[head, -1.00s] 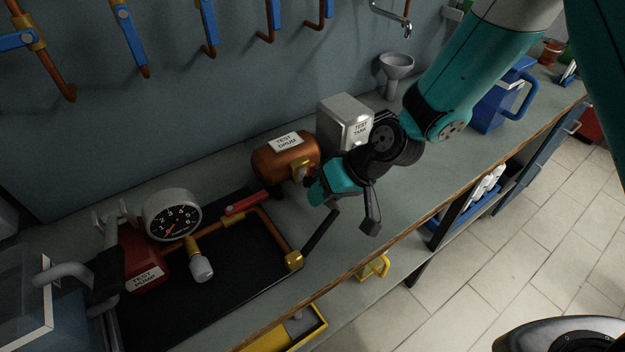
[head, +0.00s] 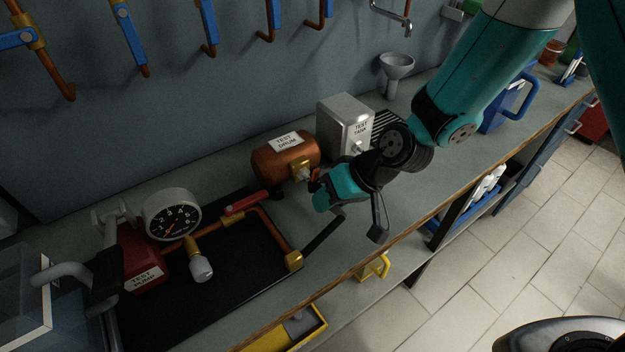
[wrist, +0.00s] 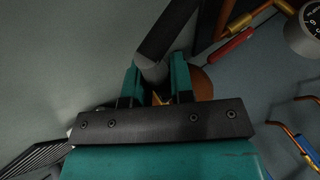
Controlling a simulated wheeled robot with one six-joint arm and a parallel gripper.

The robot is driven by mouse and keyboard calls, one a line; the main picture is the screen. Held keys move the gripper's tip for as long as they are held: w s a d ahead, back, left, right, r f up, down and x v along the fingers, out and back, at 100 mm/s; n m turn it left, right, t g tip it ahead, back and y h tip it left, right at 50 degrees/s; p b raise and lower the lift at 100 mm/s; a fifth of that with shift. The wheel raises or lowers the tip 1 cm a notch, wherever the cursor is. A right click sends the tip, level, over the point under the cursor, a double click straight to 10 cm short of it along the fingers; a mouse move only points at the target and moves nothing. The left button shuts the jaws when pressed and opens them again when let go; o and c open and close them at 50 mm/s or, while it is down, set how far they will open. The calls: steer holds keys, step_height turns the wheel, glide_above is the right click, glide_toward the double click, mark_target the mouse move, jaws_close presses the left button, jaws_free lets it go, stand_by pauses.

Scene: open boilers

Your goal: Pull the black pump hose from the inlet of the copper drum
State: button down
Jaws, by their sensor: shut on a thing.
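The copper drum (head: 285,156), labelled TEST DRUM, lies on the bench in the head view. Its brass inlet (head: 301,172) faces my gripper (head: 321,199). In the wrist view my gripper (wrist: 155,82) is shut on the hose's grey end (wrist: 152,70), between the two teal fingers. Part of the copper drum (wrist: 201,86) shows behind them. I cannot clearly see whether the hose end still touches the inlet.
The silver test tank (head: 345,122) stands close behind my wrist. The red test pump (head: 142,268) and its gauge (head: 172,215) are at left on a black mat (head: 235,295). The bench's wooden front edge (head: 410,220) runs close to my gripper.

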steer(key=shift+s+d, duration=0.75)
steer(key=shift+s, duration=0.35)
steer(key=c, duration=1.9)
jaws_free()
steer(key=shift+s, duration=0.1)
jaws_close()
